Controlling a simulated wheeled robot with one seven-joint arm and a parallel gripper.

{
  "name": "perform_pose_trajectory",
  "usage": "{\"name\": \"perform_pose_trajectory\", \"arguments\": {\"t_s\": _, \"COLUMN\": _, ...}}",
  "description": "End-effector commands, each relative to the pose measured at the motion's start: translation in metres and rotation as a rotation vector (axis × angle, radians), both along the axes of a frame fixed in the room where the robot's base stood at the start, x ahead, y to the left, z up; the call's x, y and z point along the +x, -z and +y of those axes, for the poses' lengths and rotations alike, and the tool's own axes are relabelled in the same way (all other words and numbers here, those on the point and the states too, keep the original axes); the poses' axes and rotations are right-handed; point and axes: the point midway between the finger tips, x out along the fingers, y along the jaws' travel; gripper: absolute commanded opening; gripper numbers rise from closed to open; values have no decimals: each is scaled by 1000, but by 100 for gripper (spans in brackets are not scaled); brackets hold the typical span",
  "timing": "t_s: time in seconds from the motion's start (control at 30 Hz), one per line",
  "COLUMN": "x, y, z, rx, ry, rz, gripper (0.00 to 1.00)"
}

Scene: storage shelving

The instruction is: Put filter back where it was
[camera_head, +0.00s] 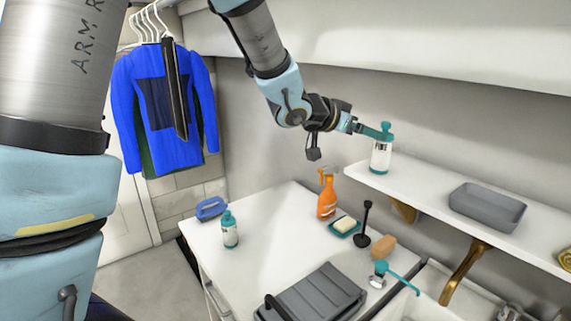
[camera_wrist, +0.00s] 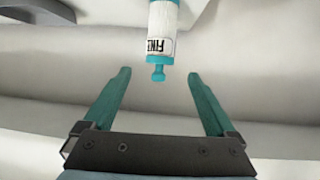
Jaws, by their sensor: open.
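A white cylinder with a teal top and a dark-lettered label (camera_head: 381,155) stands upright near the left end of the wall shelf. It also shows in the wrist view (camera_wrist: 161,32), at top centre. A similar white and teal bottle (camera_head: 229,232) stands on the table at left. I cannot tell for sure which thing is the filter. My gripper (camera_head: 374,131) is at the top of the shelf cylinder. In the wrist view its teal fingers (camera_wrist: 158,73) are spread wide, with the cylinder's teal knob between the tips and clear space on both sides.
A grey tray (camera_head: 488,205) sits on the wall shelf (camera_head: 430,195) to the right. Blue clothing (camera_head: 165,110) hangs at left.

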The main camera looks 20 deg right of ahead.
Motion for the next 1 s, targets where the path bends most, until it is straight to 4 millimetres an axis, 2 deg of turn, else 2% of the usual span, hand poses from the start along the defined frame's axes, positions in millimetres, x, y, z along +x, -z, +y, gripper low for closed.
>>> {"name": "perform_pose_trajectory", "arguments": {"t_s": 0.13, "x": 1, "y": 0, "z": 1, "rx": 1, "ry": -2, "rz": 0, "gripper": 91}}
{"name": "perform_pose_trajectory", "arguments": {"t_s": 0.2, "x": 8, "y": 2, "z": 7, "rx": 11, "ry": -27, "rz": 1, "gripper": 91}}
{"name": "perform_pose_trajectory", "arguments": {"t_s": 0.27, "x": 23, "y": 6, "z": 21, "rx": 34, "ry": -77, "rz": 1, "gripper": 91}}
{"name": "perform_pose_trajectory", "arguments": {"t_s": 0.33, "x": 49, "y": 14, "z": 51, "rx": 81, "ry": -176, "rz": 6, "gripper": 91}}
{"name": "perform_pose_trajectory", "arguments": {"t_s": 0.37, "x": 63, "y": 19, "z": 70, "rx": 110, "ry": -231, "rz": 10, "gripper": 91}}
{"name": "perform_pose_trajectory", "arguments": {"t_s": 0.4, "x": 81, "y": 26, "z": 98, "rx": 154, "ry": -313, "rz": 23, "gripper": 91}}
{"name": "perform_pose_trajectory", "arguments": {"t_s": 0.47, "x": 105, "y": 40, "z": 149, "rx": 230, "ry": -446, "rz": 51, "gripper": 91}}
{"name": "perform_pose_trajectory", "arguments": {"t_s": 0.5, "x": 116, "y": 49, "z": 186, "rx": 285, "ry": -535, "rz": 79, "gripper": 91}}
{"name": "perform_pose_trajectory", "arguments": {"t_s": 0.57, "x": 125, "y": 64, "z": 242, "rx": 369, "ry": -662, "rz": 136, "gripper": 91}}
{"name": "perform_pose_trajectory", "arguments": {"t_s": 0.6, "x": 126, "y": 74, "z": 280, "rx": 425, "ry": -744, "rz": 183, "gripper": 91}}
{"name": "perform_pose_trajectory", "arguments": {"t_s": 0.67, "x": 118, "y": 88, "z": 335, "rx": 507, "ry": -855, "rz": 268, "gripper": 91}}
{"name": "perform_pose_trajectory", "arguments": {"t_s": 0.7, "x": 107, "y": 96, "z": 368, "rx": 557, "ry": -920, "rz": 331, "gripper": 91}}
{"name": "perform_pose_trajectory", "arguments": {"t_s": 0.8, "x": 70, "y": 114, "z": 433, "rx": 655, "ry": -1049, "rz": 505, "gripper": 91}}
{"name": "perform_pose_trajectory", "arguments": {"t_s": 0.9, "x": 31, "y": 124, "z": 472, "rx": 714, "ry": -1126, "rz": 664, "gripper": 91}}
{"name": "perform_pose_trajectory", "arguments": {"t_s": 1.0, "x": 4, "y": 129, "z": 489, "rx": 741, "ry": -1159, "rz": 771, "gripper": 91}}
